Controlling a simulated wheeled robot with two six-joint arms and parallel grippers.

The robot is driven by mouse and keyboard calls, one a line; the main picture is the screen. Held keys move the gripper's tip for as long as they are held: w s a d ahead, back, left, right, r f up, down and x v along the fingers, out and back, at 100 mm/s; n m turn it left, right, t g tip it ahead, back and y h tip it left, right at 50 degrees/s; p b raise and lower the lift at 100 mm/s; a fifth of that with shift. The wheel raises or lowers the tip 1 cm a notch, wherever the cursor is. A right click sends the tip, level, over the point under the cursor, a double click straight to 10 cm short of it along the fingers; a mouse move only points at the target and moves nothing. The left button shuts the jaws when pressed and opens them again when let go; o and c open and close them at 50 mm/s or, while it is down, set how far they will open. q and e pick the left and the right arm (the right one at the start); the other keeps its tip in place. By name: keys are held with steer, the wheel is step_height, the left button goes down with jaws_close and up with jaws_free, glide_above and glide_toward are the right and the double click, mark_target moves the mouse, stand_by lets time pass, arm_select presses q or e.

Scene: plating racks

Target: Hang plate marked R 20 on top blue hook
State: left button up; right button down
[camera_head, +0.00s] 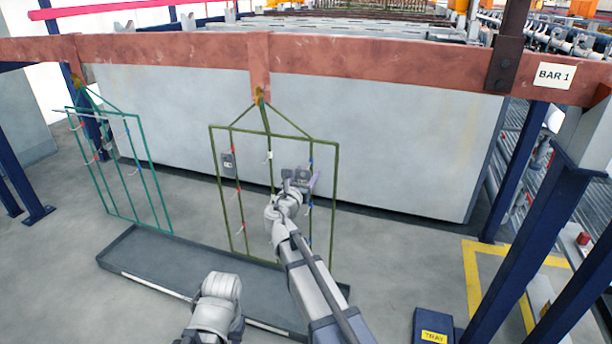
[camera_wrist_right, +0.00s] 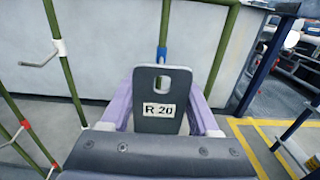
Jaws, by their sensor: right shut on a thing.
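The small grey plate marked R 20 (camera_wrist_right: 160,108) is upright in my right gripper, with a slot hole near its top. In the head view my right gripper (camera_head: 302,182) is in front of the right part of the green rack (camera_head: 333,215). Its purple fingers (camera_wrist_right: 160,122) are shut on the plate's sides. The top blue hook (camera_head: 311,163) is beside the plate there; in the right wrist view a blue-banded hook (camera_wrist_right: 161,54) shows just above the plate's top edge. Its tip is hidden, and I cannot tell whether they touch.
Red hooks (camera_head: 239,191) and a white hook (camera_head: 268,155) stick out. A teal rack (camera_head: 150,180) hangs further left. A long dark tray (camera_head: 125,262) lies below. The copper bar (camera_head: 180,55) runs above.

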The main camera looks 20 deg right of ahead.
steer(key=shift+w+d, duration=0.3)
steer(key=shift+w, duration=0.15)
stand_by(0.5)
steer(key=shift+w+d, duration=0.2)
steer(key=shift+w, duration=0.1)
steer(key=shift+w+d, duration=0.1)
steer(key=shift+w+d+f, duration=0.1)
steer(key=shift+w+f, duration=0.1)
steer(key=shift+f, duration=0.05)
stand_by(0.3)
steer(key=shift+w+d+f+b, duration=0.15)
steer(key=shift+w+b, duration=0.1)
steer(key=shift+b, duration=0.15)
steer(key=shift+w+d+f+b, duration=0.15)
steer(key=shift+f+b, duration=0.15)
stand_by(0.3)
stand_by(0.4)
steer(key=shift+c, duration=0.2)
jaws_free()
